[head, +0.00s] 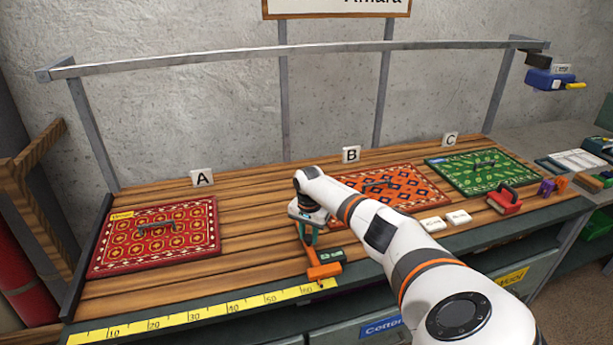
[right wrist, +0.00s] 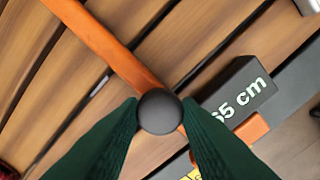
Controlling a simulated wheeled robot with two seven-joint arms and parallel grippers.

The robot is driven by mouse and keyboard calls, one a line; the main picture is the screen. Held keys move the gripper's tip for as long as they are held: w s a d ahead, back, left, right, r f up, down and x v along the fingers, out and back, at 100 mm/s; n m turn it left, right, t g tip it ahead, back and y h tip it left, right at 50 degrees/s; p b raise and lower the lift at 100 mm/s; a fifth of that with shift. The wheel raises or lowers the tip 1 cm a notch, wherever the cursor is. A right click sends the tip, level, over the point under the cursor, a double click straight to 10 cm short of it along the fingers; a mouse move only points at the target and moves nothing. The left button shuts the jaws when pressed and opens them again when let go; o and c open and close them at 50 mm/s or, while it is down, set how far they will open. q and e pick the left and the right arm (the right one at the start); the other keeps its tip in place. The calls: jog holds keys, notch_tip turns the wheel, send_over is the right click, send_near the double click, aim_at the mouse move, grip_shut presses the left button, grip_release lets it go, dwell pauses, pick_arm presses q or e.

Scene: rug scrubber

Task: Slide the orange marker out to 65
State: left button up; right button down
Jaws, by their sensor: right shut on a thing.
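The orange marker (head: 323,271) stands at the front edge of the bench, by the right end of the yellow ruler (head: 205,318), just past its 60 mark. In the right wrist view its orange bar (right wrist: 118,55) runs to the upper left, and a dark block reading "65 cm" (right wrist: 240,92) lies beside it. My right gripper (head: 308,238) is shut on the marker's round black knob (right wrist: 160,112), which sits between its green fingers. The exact point where the marker meets the scale is too small to read. My left gripper is not in view.
A red rug (head: 190,215) with a handled tool lies at A, an orange-blue rug (head: 418,182) at B and a green rug (head: 500,165) at C. White tags (head: 433,224) and a red brush (head: 503,201) lie right of the marker. A metal rail (head: 290,48) spans above.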

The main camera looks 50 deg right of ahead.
jog(key=c, duration=1.1)
grip_release()
jog(key=shift+a, duration=0.1)
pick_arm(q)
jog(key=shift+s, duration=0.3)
pick_arm(e)
jog(key=shift+o, duration=0.2)
jog(key=shift+r, duration=0.1)
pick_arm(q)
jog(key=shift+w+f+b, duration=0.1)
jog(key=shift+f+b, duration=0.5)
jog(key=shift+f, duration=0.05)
pick_arm(e)
notch_tip(320, 180, up, 12)
